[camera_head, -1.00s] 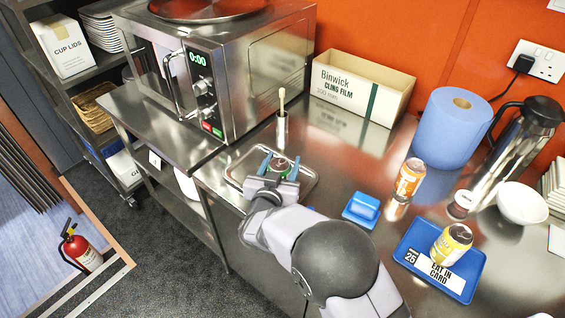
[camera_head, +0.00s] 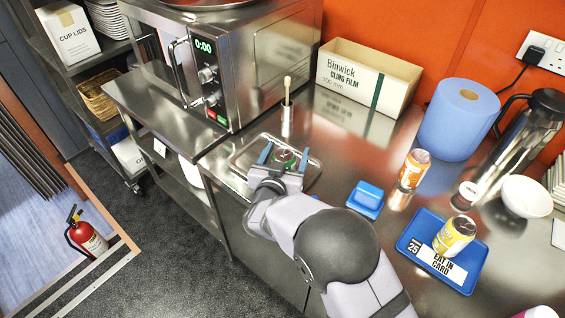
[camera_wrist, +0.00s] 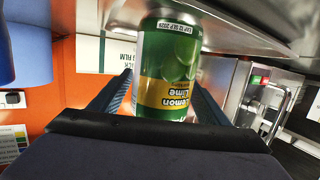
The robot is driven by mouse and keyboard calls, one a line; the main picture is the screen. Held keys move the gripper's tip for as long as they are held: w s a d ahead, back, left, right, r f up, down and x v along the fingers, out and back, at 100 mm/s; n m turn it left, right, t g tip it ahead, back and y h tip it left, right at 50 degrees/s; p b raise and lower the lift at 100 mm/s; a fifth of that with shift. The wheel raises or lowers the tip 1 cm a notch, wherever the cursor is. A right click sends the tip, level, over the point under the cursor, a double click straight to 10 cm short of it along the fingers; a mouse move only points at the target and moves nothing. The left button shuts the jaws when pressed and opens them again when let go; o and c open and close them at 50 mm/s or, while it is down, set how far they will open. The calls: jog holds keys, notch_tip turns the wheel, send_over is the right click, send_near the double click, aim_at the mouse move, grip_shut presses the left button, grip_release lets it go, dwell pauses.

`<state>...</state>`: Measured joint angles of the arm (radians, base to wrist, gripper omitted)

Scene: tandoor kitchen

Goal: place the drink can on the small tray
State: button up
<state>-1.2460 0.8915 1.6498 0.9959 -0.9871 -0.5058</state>
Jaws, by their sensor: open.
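A green lemon-lime drink can (camera_head: 284,155) stands over the small metal tray (camera_head: 238,165), near its front edge, and appears to rest on it. In the wrist view the can (camera_wrist: 166,60) fills the space between my fingers, upside down in the picture, with the printed label readable. My gripper (camera_head: 283,159) is open around the can, one blue finger on each side. The wrist view shows a gap beside the finger on the right. The can's contact with the tray is partly hidden by my gripper.
A metal holder with a wooden-handled tool (camera_head: 287,120) stands behind the tray, close to the can. A microwave (camera_head: 240,65) is at the back left. A blue sponge-like block (camera_head: 366,198), an orange can (camera_head: 413,170) and a blue tray (camera_head: 412,235) bearing a yellow can (camera_head: 454,236) lie to the right.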

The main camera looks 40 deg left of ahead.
jog(key=shift+s+d, duration=0.15)
jog(key=shift+s, duration=0.2)
jog(key=b+v, duration=0.2)
jog(key=v, duration=0.9)
jog(key=shift+r, duration=0.15)
jog(key=shift+s, duration=0.1)
